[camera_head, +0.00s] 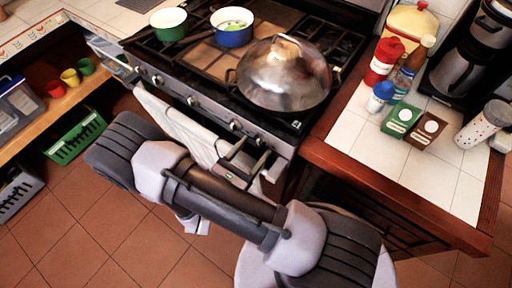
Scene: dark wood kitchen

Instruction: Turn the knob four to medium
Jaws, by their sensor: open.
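The stove (215,110) has a row of silver knobs on its front panel. The leftmost knob (139,68) is at the far left end. One knob (234,126) is right of the panel's middle and another, the rightmost (260,141), is near the right end. No numbers are readable, so I cannot tell which is knob four or its setting. My gripper (256,149) is open, with its two fingers pointing at the right end of the panel, close to the rightmost knob. I cannot tell if they touch it. My arm hides part of the gripper's base.
A large metal dome lid (284,75) covers the right front burner. A green pot (169,24) and a blue pot (232,27) stand at the back. A white towel (180,125) hangs on the oven front. The tiled counter (440,175) with boxes and bottles is right.

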